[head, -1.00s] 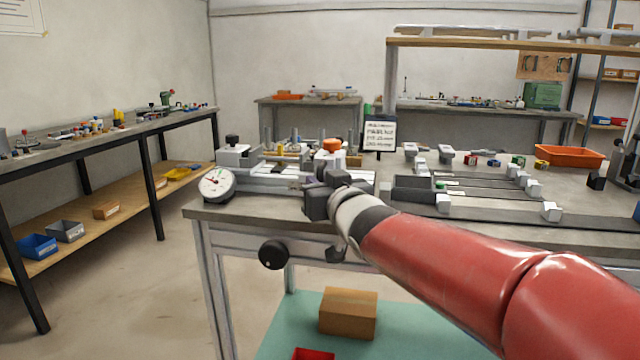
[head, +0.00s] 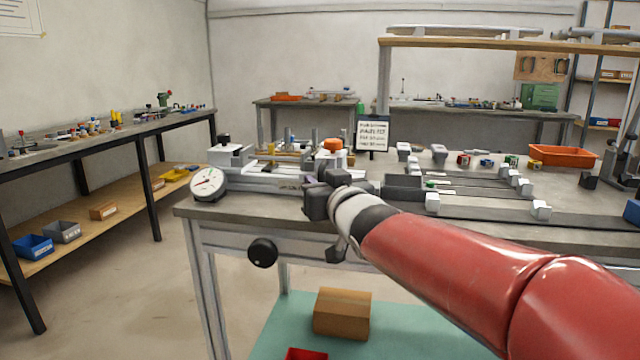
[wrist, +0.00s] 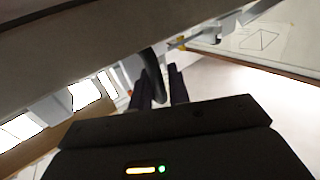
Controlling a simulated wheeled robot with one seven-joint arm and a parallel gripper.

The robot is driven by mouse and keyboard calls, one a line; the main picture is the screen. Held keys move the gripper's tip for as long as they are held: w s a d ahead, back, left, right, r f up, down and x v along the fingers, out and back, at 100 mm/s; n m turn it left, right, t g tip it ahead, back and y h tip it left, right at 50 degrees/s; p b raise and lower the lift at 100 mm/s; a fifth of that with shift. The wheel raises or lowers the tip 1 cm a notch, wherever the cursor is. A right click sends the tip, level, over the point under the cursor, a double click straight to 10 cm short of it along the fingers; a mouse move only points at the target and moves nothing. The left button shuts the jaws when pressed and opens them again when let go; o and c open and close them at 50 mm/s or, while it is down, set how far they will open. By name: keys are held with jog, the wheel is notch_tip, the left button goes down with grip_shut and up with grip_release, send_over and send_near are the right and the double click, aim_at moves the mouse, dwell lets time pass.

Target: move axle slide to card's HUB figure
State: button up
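The card (head: 372,133) stands upright behind the jig, its lettering too small to read. The jig (head: 265,182) lies along the bench's left end, with a white dial gauge (head: 208,184) at its left. An orange-topped part (head: 333,145) stands on it. I cannot tell which part is the axle slide. A black handwheel (head: 262,253) sits on the bench's front. My gripper (head: 316,203) is at the front edge, up and right of the handwheel in the head view. In the wrist view its fingers (wrist: 160,88) are apart, with a dark curved rim (wrist: 154,72) showing between them; a grip is not visible.
Slotted tracks with white blocks (head: 432,203) cover the bench's right side, with an orange bin (head: 563,155) behind. A wooden box (head: 342,313) stands on the lower shelf. The floor left of the bench is clear.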

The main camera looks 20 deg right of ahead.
jog(key=s+b, duration=0.1)
jog(key=s, duration=0.6)
jog(key=shift+s+d, duration=0.35)
jog(key=shift+d, duration=0.1)
